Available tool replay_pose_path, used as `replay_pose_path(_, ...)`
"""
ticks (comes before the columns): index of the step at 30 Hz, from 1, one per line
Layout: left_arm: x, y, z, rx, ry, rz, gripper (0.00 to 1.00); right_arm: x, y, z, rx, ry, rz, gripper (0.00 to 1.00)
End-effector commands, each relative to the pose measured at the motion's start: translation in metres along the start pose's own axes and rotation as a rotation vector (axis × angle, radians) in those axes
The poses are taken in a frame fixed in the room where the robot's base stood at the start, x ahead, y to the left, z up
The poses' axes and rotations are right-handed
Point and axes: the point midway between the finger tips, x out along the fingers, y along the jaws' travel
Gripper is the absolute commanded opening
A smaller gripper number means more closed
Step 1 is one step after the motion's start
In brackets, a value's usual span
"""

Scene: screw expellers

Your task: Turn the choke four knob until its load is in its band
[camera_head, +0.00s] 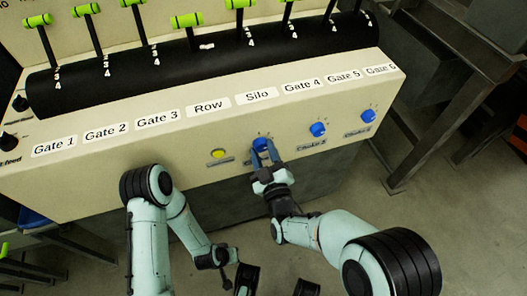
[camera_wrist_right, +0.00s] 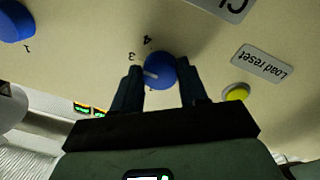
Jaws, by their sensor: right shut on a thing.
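My right gripper (camera_head: 264,158) is shut on a blue knob (camera_head: 262,143), the leftmost of three on the front panel. In the right wrist view the fingers (camera_wrist_right: 160,88) stand on both sides of this knob (camera_wrist_right: 161,69). Its white pointer line faces left in that view, below the printed 3; a 4 is printed above. The knob's nameplate is hidden in the head view and cut off in the wrist view. My left gripper (camera_head: 224,257) hangs low, away from the panel; its fingers are too small and dark to read.
Two other blue knobs (camera_head: 318,129) (camera_head: 368,116) sit to the right. A yellow button (camera_head: 218,154) is to the left, beside a "Load reset" plate (camera_wrist_right: 263,63) in the wrist view. Green-handled levers (camera_head: 187,20) stand above. A dark metal frame (camera_head: 440,125) stands at the right.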

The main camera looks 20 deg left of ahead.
Motion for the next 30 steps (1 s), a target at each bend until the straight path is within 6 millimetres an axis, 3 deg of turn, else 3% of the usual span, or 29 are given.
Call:
replay_pose_path(18, -0.0008, 0.0010, -0.0015, 0.001, 0.005, 0.002, 0.00, -0.0002, 0.0001, 0.0012, -0.050, 0.001, -0.001, 0.12)
replay_pose_path(19, -0.0008, 0.0010, -0.0015, 0.001, 0.005, 0.002, 0.00, -0.0002, 0.0001, 0.0012, -0.050, 0.001, -0.001, 0.46)
replay_pose_path(21, -0.0008, 0.0010, -0.0015, 0.001, 0.005, 0.002, 0.00, -0.0002, 0.0001, 0.0012, -0.050, 0.001, -0.001, 0.68)
replay_pose_path(30, -0.0010, 0.0010, -0.0014, 0.001, 0.005, 0.002, 0.00, -0.0007, 0.0002, 0.0006, -0.049, 0.002, -0.001, 0.68)
